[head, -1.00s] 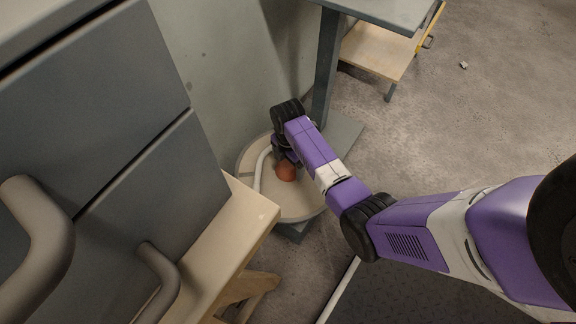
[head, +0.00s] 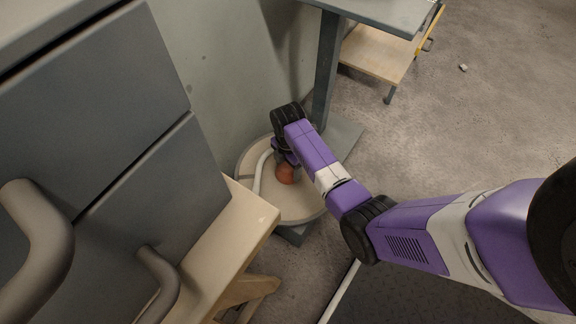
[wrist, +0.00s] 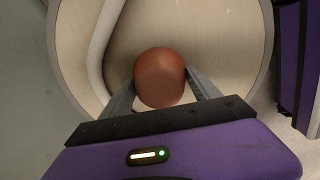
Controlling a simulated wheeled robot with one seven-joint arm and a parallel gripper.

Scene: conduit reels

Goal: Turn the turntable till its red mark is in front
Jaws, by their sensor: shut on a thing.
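The turntable (head: 304,204) is a round, pale disc with a raised rim, low by the wall in the head view. It fills much of the wrist view (wrist: 222,45). A reddish-brown rounded knob (wrist: 160,78) stands on it, and it also shows in the head view (head: 286,174). My gripper (wrist: 160,82) has one finger on each side of the knob and is shut on it. A white curved tube (wrist: 97,50) lies on the disc left of the knob. I cannot make out a separate red mark on the visible rim; my arm hides part of the disc.
A grey drawer cabinet (head: 90,120) and a pale wooden bench (head: 222,240) stand close on the left. A grey post (head: 327,70) with a table top rises behind the turntable. A low wooden shelf (head: 375,55) is at the back. Floor on the right is open.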

